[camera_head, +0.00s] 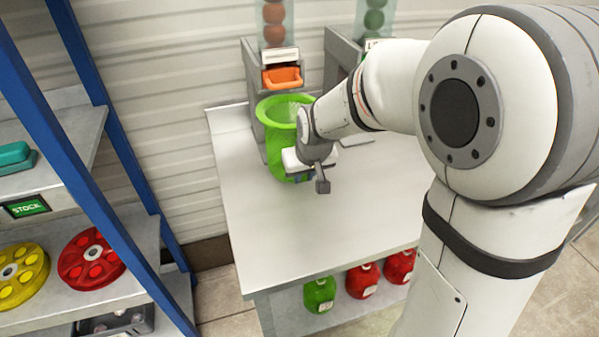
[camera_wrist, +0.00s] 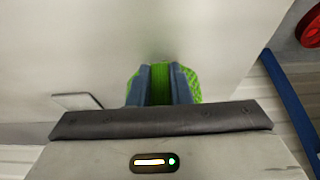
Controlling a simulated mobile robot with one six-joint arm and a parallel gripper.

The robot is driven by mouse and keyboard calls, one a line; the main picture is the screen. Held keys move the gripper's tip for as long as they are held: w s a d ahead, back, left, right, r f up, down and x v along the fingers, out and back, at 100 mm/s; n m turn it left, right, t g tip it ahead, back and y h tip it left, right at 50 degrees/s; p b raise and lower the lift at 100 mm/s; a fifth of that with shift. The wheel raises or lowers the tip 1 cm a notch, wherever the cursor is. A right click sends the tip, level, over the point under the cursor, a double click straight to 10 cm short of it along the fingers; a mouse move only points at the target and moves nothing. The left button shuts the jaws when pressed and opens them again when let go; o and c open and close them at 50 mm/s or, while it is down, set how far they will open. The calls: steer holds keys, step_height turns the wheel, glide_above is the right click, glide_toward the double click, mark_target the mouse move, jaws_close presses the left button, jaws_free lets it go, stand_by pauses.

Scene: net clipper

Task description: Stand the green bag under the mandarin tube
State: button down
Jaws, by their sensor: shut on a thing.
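The green bag (camera_head: 276,137) is upright with its wide mouth open, just below and in front of the orange chute (camera_head: 282,78) of the mandarin tube (camera_head: 274,22). My gripper (camera_head: 303,176) is at the bag's near side, low down, and is shut on it. In the wrist view green mesh (camera_wrist: 161,84) shows between the two grey fingers of my gripper (camera_wrist: 162,90). My wrist hides part of the bag's right side. I cannot tell whether its base touches the white table (camera_head: 325,225).
A second tube with green fruit (camera_head: 373,20) stands right of the mandarin tube, its lower part behind my arm. A blue-framed rack (camera_head: 110,120) with yellow and red reels stands at left. Filled green and red bags (camera_head: 319,294) sit under the table. The table's front is clear.

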steer(key=shift+w, duration=0.25)
steer(key=shift+f, duration=1.75)
steer(key=shift+f, duration=0.25)
steer(key=c, duration=1.3)
jaws_free()
steer(key=shift+r, duration=0.1)
steer(key=shift+c, duration=0.2)
